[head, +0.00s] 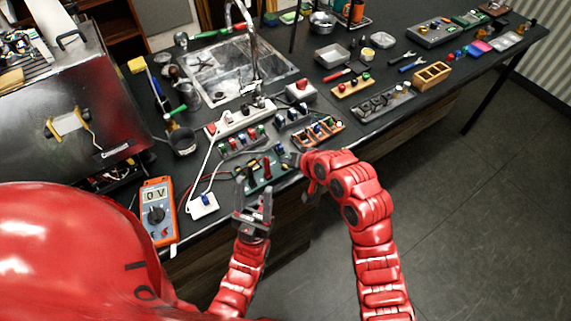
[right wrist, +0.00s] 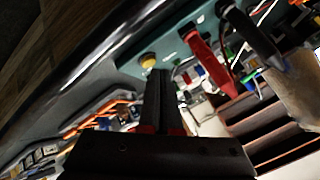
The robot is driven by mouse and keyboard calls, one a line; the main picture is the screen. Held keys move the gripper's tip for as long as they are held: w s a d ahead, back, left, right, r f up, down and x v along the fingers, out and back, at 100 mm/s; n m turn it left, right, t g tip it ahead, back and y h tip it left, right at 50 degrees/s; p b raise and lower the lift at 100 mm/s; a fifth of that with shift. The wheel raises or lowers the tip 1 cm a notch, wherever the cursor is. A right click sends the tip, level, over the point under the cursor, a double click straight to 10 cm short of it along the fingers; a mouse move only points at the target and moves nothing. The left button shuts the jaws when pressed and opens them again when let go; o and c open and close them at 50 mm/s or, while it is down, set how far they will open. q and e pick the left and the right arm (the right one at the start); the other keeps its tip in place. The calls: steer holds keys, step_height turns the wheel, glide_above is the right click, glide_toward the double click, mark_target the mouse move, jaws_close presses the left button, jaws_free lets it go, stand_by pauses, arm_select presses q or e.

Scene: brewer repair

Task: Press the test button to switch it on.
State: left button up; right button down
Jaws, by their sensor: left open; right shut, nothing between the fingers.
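A green board (head: 262,184) lies near the front edge of the bench, with red and black upright parts on it. The right wrist view shows a green board (right wrist: 185,45) with a round yellow button (right wrist: 149,60) near its edge. My right gripper (right wrist: 157,76) is shut and empty, its tips just short of that button in the picture; I cannot tell if they touch. In the head view the right gripper (head: 298,160) is beside the board's right end, and the button is not clear. My left gripper (head: 255,200) is open and empty in front of the board.
An orange multimeter (head: 158,212) reads 0 V. A sink (head: 228,75) is farther back.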

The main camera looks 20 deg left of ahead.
stand_by(0.3)
steer(key=shift+f+b, duration=0.45)
steer(key=shift+r, duration=0.45)
step_height(320, 180, up, 6)
steer(key=shift+p, duration=1.2)
